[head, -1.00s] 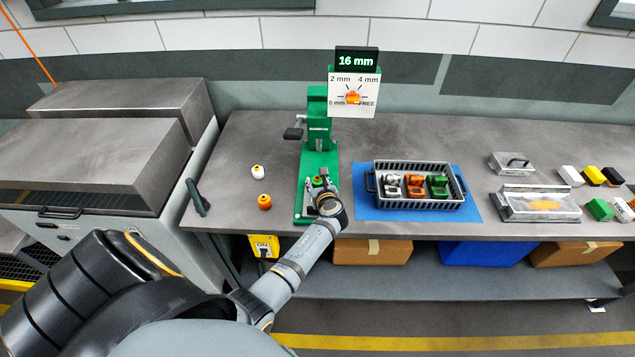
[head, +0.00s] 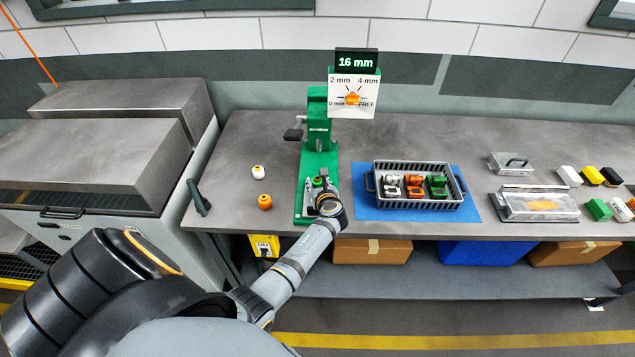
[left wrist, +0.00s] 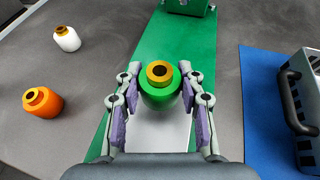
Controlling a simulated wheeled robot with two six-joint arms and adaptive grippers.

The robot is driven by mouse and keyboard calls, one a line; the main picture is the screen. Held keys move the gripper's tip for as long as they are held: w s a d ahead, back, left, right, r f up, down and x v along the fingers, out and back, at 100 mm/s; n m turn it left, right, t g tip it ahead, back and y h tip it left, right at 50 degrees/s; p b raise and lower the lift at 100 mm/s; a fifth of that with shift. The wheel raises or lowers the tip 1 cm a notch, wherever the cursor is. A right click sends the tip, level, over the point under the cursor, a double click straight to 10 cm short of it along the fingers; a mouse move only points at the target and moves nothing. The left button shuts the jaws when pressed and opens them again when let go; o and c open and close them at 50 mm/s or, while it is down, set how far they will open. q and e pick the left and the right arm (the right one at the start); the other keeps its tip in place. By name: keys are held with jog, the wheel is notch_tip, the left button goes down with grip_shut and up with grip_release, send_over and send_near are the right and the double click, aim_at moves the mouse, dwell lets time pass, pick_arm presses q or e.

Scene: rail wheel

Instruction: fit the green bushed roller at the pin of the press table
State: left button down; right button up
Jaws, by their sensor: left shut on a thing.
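The green bushed roller (left wrist: 150,101) with its brass bush on top stands upright between the purple pads of my left gripper (left wrist: 158,88) in the left wrist view. The left gripper is shut on it. In the head view, my left gripper (head: 319,184) is over the front part of the green press base (head: 306,214). A pale grey plate (left wrist: 158,132) lies below the roller in the left wrist view. The pin is hidden, and I cannot tell whether the roller touches anything below. My right gripper is not in view.
A white roller (head: 258,172) and an orange roller (head: 265,202) stand left of the press. The press column (head: 318,130) rises behind my gripper, under a "16 mm" display (head: 357,61). Right of it, a grey crate (head: 420,203) with several coloured parts stands on a blue mat (head: 365,207).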

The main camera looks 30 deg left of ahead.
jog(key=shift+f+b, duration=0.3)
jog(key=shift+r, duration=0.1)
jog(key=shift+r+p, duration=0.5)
jog(key=shift+p, duration=0.1)
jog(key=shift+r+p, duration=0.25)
jog(key=shift+p, duration=0.05)
dwell(2.3)
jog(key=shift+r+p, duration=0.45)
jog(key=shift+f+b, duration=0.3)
dwell(1.6)
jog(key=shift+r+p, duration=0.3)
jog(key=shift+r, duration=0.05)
